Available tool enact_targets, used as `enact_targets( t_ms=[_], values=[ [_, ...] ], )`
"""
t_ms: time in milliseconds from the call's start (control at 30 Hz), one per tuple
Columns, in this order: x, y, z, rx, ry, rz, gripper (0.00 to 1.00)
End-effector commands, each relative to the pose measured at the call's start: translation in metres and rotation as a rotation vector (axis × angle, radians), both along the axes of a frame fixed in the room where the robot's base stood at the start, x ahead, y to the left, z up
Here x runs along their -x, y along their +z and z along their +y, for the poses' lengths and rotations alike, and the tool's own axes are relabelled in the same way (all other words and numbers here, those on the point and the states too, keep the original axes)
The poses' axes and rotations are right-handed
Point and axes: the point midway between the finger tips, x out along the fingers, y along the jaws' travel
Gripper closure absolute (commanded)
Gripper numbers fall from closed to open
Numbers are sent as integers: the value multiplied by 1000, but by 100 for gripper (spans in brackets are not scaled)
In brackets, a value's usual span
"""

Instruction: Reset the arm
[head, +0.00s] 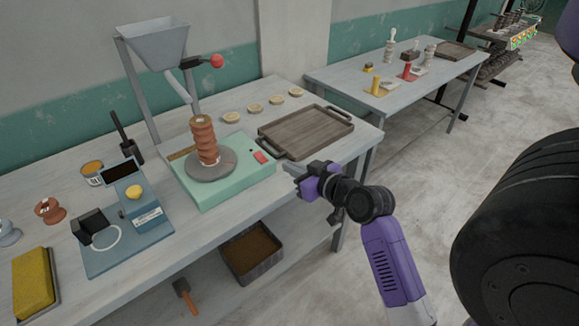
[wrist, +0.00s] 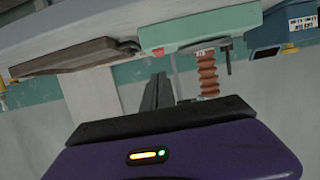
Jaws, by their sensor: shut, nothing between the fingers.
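My gripper (head: 292,178) is shut and empty in the head view. It is held out at the table's front edge, right of the green wheel base (head: 225,186) and in front of the wooden tray (head: 301,139). In the wrist view my gripper (wrist: 160,85) points away past its purple housing, and the scene appears upside down. My purple arm runs from it down to the lower right in the head view. A ribbed terracotta clay piece (head: 205,139) stands upright on the grey wheel disc (head: 211,166).
A blue scale-like device (head: 123,226), a yellow sponge (head: 33,281) and a hopper on a stand (head: 153,42) are on the same table. A bin of brown material (head: 252,252) sits on the lower shelf. A second table (head: 400,93) stands behind. Open floor lies right.

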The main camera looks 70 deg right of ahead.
Motion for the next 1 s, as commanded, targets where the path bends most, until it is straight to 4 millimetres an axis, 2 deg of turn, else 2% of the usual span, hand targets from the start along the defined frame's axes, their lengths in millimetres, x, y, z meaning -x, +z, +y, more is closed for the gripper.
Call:
enact_targets(
  t_ms=[467,567,667,733,867,1000],
  values=[
    [0,0,0,-5,-2,-3,100],
    [1,7,-6,-5,-31,-38,100],
    [4,25,-17,30,-88,-95,100],
    [8,35,-17,60,-123,-131,100],
    [12,39,8,106,-136,-170,100],
    [13,37,51,139,-97,-193,100]
  ],
)
